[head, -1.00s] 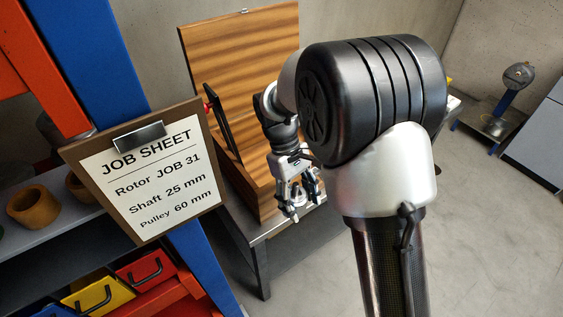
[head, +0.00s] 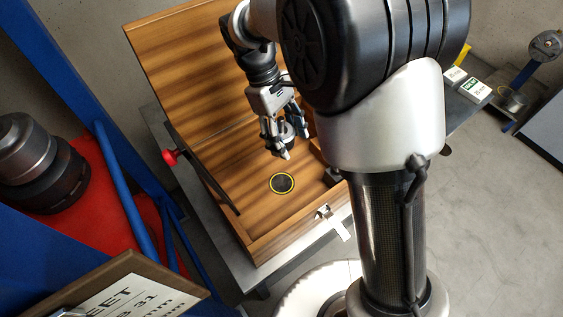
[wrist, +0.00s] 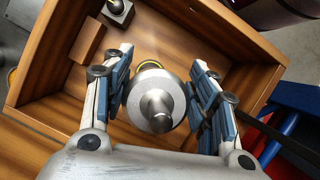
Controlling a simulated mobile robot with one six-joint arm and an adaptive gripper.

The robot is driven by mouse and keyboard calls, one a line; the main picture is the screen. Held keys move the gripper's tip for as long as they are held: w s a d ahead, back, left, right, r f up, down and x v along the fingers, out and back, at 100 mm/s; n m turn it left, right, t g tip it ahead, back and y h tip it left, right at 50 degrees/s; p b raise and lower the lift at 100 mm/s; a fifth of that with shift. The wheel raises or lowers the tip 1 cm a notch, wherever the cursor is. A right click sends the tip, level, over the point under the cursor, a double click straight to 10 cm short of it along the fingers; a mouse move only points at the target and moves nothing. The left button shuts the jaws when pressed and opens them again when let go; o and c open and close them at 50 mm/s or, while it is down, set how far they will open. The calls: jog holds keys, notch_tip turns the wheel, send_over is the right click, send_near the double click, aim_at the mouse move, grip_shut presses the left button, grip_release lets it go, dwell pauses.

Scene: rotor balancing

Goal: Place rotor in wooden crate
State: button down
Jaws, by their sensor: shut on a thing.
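The open wooden crate (head: 275,236) stands on a grey bench with its lid tilted up behind it. A dark round pad with a yellow ring (head: 282,183) lies on its floor. My gripper (head: 284,150) is over the crate's inside, up and beside the ring in the head view. In the wrist view my gripper (wrist: 162,92) is shut on the rotor (wrist: 157,103), a silver metal disc with a shaft end facing the camera. The rotor covers most of the yellow ring (wrist: 150,65) there. Its height above the floor is hard to tell.
Inside the crate are a wooden block (wrist: 88,42) and a metal block with a dark knob (wrist: 118,10). A metal latch (head: 331,219) is on the front. The job sheet (head: 120,295) is at lower left.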

notch_tip(320, 180, down, 20)
jog(key=b, duration=0.6)
jog(key=shift+r, duration=0.15)
jog(key=c, duration=0.6)
grip_release()
jog(key=shift+s, duration=0.1)
jog(key=shift+c, duration=0.2)
jog(key=p+v, duration=0.4)
jog(key=v, duration=0.8)
